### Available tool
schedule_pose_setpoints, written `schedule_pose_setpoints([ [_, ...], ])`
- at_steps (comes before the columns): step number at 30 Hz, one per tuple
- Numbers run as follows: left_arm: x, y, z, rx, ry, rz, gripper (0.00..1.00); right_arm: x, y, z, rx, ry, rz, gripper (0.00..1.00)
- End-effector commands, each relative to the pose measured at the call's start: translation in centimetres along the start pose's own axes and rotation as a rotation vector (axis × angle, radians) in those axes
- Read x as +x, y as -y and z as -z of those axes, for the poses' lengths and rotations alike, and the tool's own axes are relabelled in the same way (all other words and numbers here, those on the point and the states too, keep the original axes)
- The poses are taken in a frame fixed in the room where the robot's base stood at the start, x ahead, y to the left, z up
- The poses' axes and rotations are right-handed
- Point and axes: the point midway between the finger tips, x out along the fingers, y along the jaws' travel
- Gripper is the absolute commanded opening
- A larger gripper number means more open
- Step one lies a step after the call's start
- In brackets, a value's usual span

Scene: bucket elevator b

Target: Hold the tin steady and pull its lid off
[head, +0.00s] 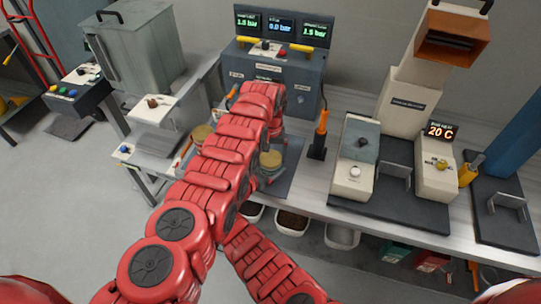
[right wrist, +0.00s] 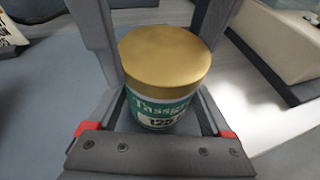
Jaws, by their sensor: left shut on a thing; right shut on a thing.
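The tin (right wrist: 160,112) has a green label and a gold lid (right wrist: 165,58), which sits on top of it. In the head view the gold lid (head: 270,158) shows at the edge of my red left arm. My right gripper (right wrist: 163,108) is shut on the tin's body, a finger at each side. Grey fingers reach in from the top of the right wrist view and flank the lid; they appear to be my left gripper (head: 270,147), shut on the lid. My left arm hides much of the tin and both grippers in the head view.
Another gold-topped jar (head: 201,133) stands left of my arm. A console with screens (head: 279,75) is behind, and a black stand with an orange-tipped handle (head: 319,135) is to the right. A beige machine (head: 399,100) stands farther right. White bins (head: 292,221) sit below the bench.

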Motion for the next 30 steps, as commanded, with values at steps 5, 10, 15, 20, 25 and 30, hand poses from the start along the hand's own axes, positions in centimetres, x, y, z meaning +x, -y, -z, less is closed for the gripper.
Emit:
schedule_pose_setpoints([
  [5, -0.07, 0.05, 0.0, 0.0, 0.0, 0.001, 0.25, 0.04, 0.04, -0.02, 0.0, 0.0, 0.001, 0.0],
  [10, -0.1, 0.04, -0.01, 0.0, 0.001, 0.001, 0.24, 0.04, 0.06, 0.0, 0.0, 0.0, 0.001, 0.0],
  [15, -0.09, 0.04, -0.03, 0.0, 0.002, 0.001, 0.24, 0.04, 0.04, -0.02, 0.0, 0.0, 0.001, 0.0],
  [20, -0.08, 0.05, -0.03, 0.0, 0.002, 0.001, 0.24, 0.04, 0.04, -0.02, 0.0, 0.0, 0.001, 0.0],
  [25, -0.17, 0.05, -0.02, 0.0, 0.002, 0.001, 0.24, 0.03, 0.03, -0.03, 0.0, 0.0, 0.001, 0.0],
  [30, -0.63, 0.04, 0.05, 0.0, 0.0, 0.001, 0.24, 0.03, 0.03, -0.03, 0.0, 0.0, 0.001, 0.0],
])
